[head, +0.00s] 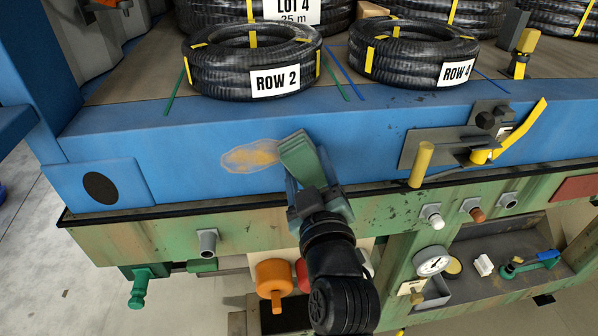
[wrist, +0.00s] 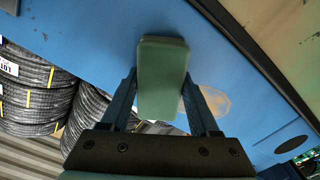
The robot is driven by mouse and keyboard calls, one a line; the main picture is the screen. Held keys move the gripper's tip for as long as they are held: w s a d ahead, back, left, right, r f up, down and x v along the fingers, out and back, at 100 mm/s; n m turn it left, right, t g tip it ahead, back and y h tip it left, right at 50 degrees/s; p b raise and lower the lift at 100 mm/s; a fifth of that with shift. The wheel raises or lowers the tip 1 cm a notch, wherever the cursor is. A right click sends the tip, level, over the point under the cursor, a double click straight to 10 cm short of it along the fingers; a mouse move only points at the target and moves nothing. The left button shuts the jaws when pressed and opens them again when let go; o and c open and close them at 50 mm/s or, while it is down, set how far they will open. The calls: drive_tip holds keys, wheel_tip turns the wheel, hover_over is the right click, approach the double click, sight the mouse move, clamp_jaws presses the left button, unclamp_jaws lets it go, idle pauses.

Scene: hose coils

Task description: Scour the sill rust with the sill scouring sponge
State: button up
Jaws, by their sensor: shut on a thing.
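The sill rust is an orange-tan patch with a pale rim (head: 250,156) on the front face of the blue sill (head: 380,125). The green sill scouring sponge (head: 298,155) is at the right end of the patch and hides part of that end. My gripper (head: 303,172) is shut on the sponge. In the wrist view the sponge (wrist: 163,75) stands between the two blue fingers, its far end over the blue sill. The rust (wrist: 207,103) shows partly behind the right finger. I cannot tell whether the sponge touches the sill.
Hose coils marked ROW 2 (head: 252,72) and ROW 4 (head: 412,55) lie on the deck above the sill. A grey bracket with yellow handles (head: 440,147) juts out to the right. A green beam with knobs (head: 130,244) runs below. The sill left of the rust is clear.

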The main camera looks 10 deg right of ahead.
sight(242, 161)
drive_tip(key=shift+d+b, duration=0.3)
drive_tip(key=shift+d, duration=0.5)
drive_tip(key=shift+a, duration=0.1)
drive_tip(key=shift+a+p, duration=1.5)
drive_tip(key=shift+a, duration=1.4)
drive_tip(key=shift+a+r+p, duration=0.1)
drive_tip(key=shift+a+p, duration=0.6)
drive_tip(key=shift+a, duration=0.25)
drive_tip(key=shift+a+p, duration=0.45)
drive_tip(key=shift+a, duration=1.5)
